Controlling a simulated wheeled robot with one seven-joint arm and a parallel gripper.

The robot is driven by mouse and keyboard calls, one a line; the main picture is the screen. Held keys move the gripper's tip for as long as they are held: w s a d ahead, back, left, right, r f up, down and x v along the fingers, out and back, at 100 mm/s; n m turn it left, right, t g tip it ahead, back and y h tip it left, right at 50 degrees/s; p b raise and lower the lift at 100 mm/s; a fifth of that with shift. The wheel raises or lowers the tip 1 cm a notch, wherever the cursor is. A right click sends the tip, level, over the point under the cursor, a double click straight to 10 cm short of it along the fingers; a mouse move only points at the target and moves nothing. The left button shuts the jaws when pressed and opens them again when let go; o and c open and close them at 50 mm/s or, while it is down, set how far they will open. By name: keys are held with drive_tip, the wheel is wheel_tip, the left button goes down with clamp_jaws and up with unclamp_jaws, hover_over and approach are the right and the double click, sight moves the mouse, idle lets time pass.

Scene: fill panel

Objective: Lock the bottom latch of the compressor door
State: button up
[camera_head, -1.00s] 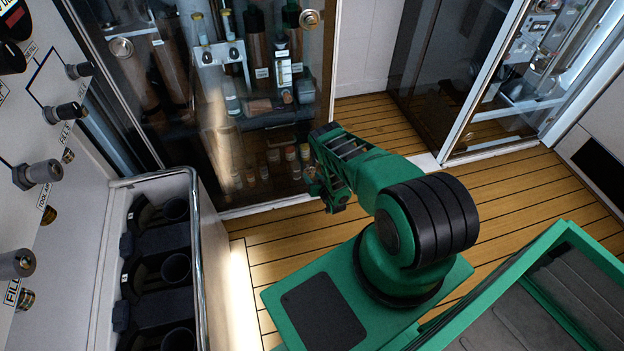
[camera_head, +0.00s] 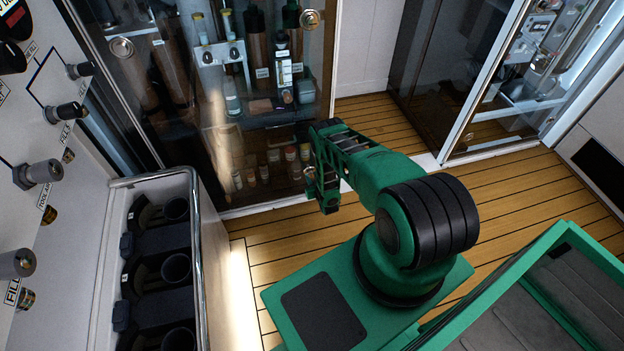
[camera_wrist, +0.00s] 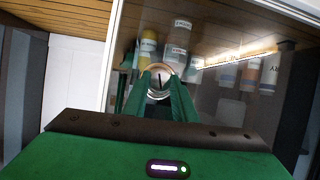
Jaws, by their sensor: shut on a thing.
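The compressor door (camera_head: 225,130) is a dark glass panel in a light frame, standing at the upper left in the head view, and it looks closed. Its bottom latch (camera_head: 309,172) is a small round metal knob near the lower right corner. In the wrist view the latch (camera_wrist: 158,74) shows as a round ringed face with a dark line across it. My green gripper (camera_head: 313,189) is at this latch. In the wrist view my gripper's two fingers (camera_wrist: 160,88) close around the knob from both sides. The fingers partly hide the knob's lower side.
Two more round latches, one at the upper left (camera_head: 121,47) and one at the upper right (camera_head: 310,19), sit higher on the glass. Bottles stand behind it. A panel with knobs (camera_head: 40,175) and a bin with dark holders (camera_head: 160,250) lie left. Wooden floor (camera_head: 480,200) is open to the right.

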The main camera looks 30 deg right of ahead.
drive_tip(key=shift+a+n+g+h, duration=0.15)
drive_tip(key=shift+n+g+h, duration=0.15)
drive_tip(key=shift+n+h, duration=0.7)
drive_tip(key=shift+a+f+n+h, duration=0.1)
drive_tip(key=shift+n+h, duration=0.6)
drive_tip(key=shift+n, duration=0.6)
drive_tip(key=o, duration=1)
drive_tip(key=shift+o, duration=0.2)
drive_tip(key=v, duration=1)
drive_tip(key=shift+s, duration=0.25)
